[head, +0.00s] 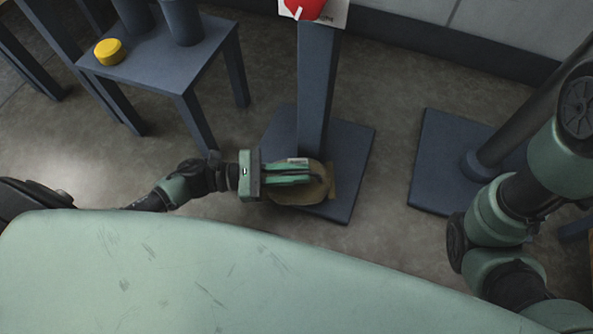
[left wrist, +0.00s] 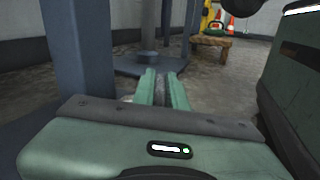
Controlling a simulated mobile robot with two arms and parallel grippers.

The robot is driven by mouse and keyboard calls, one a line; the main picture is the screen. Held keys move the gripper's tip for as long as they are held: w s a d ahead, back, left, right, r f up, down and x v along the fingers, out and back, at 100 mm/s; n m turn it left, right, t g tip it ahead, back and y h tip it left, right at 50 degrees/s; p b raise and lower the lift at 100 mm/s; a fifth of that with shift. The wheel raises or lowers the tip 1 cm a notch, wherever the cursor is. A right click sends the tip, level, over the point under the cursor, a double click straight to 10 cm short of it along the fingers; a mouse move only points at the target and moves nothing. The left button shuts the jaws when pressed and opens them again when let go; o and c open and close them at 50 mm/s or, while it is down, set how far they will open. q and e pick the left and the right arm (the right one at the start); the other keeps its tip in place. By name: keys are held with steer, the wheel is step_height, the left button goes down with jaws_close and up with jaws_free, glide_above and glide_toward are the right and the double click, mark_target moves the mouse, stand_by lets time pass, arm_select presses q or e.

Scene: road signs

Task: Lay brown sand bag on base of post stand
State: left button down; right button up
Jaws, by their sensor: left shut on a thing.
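The post stand has a dark blue-grey square post (head: 317,85) rising from a flat square base (head: 349,150). The brown sand bag (head: 320,193) is over the near part of this base, just in front of the post. My left gripper (head: 312,175) reaches in from the left and is shut on the bag. Its fingers lie across the top of the bag and partly hide it. I cannot tell whether the bag fully touches the base. In the left wrist view the fingers (left wrist: 162,88) show close together, with the post (left wrist: 80,50) at left. My right gripper is out of view.
A second stand with a square base (head: 437,165) and round pole is at right. A dark table (head: 160,65) with a yellow round object (head: 109,52) is at upper left. A wooden stool (left wrist: 211,41) and orange cones (left wrist: 230,24) show in the left wrist view.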

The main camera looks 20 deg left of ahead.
arm_select(q)
steer(key=shift+f+b, duration=0.25)
steer(key=shift+b, duration=0.1)
